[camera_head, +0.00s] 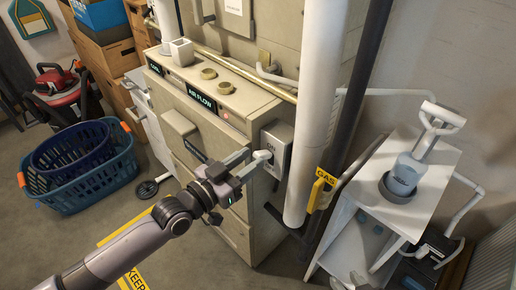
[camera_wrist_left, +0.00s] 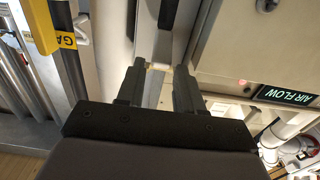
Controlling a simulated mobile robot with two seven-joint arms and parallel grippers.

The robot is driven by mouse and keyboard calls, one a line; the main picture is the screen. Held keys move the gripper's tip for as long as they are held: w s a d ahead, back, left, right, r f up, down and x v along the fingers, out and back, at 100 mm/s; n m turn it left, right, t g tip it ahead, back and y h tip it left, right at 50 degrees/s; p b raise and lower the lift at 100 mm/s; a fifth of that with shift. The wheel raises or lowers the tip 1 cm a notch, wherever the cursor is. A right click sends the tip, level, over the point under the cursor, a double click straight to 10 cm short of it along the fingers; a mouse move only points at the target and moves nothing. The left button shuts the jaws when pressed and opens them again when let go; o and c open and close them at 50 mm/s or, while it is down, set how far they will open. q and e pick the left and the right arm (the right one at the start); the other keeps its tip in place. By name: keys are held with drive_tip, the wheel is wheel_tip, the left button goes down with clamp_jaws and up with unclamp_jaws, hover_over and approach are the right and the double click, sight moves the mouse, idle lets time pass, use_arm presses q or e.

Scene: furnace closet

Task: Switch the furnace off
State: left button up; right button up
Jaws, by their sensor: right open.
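The furnace (camera_head: 215,120) is a beige cabinet with an "AIR FLOW" label (camera_head: 202,97); this label also shows in the left wrist view (camera_wrist_left: 286,95). A grey switch box (camera_head: 279,141) marked "ON" is on its right side, with a pale lever (camera_head: 262,156) sticking out. My left gripper (camera_head: 252,158) is at this lever. In the left wrist view its two fingers (camera_wrist_left: 160,72) stand apart with a pale part between them; whether they press on it is unclear. My right gripper is not in view.
A white pipe (camera_head: 317,110) and a dark pipe (camera_head: 355,100) run close right of the switch box. A yellow "GAS" handle (camera_head: 320,190) is below it. A white stand (camera_head: 430,180) is at right. Blue baskets (camera_head: 85,165) lie on the floor at left.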

sight(256, 156)
use_arm(q)
drive_tip(key=shift+x, duration=1.95)
